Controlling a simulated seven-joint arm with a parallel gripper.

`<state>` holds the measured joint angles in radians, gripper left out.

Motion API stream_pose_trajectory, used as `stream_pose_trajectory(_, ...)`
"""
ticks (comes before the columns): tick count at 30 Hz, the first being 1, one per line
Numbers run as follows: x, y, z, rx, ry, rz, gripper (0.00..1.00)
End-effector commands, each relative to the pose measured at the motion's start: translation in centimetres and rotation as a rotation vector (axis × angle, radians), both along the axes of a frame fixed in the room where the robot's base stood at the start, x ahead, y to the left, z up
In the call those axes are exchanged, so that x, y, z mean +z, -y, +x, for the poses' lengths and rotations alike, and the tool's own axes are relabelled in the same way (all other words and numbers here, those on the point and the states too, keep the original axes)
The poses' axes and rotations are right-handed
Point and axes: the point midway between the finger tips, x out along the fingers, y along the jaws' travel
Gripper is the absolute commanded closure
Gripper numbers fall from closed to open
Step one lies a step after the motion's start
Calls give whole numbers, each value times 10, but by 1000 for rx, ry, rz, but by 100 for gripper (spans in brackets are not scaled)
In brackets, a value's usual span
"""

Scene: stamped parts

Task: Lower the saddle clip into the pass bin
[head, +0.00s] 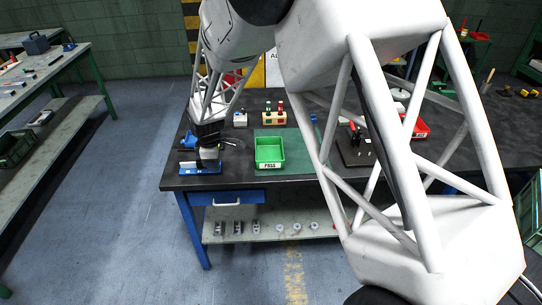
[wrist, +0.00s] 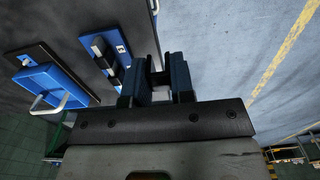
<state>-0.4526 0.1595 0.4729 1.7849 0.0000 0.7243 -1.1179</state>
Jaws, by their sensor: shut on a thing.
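My gripper (head: 208,162) is at the left end of the dark bench, low over a blue fixture and left of the pass bin. In the wrist view its two dark blue fingers (wrist: 159,78) are closed around a small dark piece, the saddle clip (wrist: 157,77). The clip is mostly hidden by the fingers, and I cannot make it out in the head view. The pass bin (head: 282,159) is a green open tray with a white PASS label on its front. It stands on a green mat (head: 298,151), and its visible inside looks empty.
The blue fixture (head: 187,169) lies near the bench's front left edge and also shows in the wrist view (wrist: 118,45). A blue device with a handle (wrist: 45,78) stands beside it. A block with red and green buttons (head: 274,118) stands behind the bin. A red bin (head: 421,129) is farther right.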

Motion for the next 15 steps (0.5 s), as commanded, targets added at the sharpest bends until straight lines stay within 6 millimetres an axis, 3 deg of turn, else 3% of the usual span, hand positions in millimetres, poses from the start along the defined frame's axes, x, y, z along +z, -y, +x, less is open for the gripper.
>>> stream_pose_trajectory(15, 23, 49, 51, -2, 1, 0, 100)
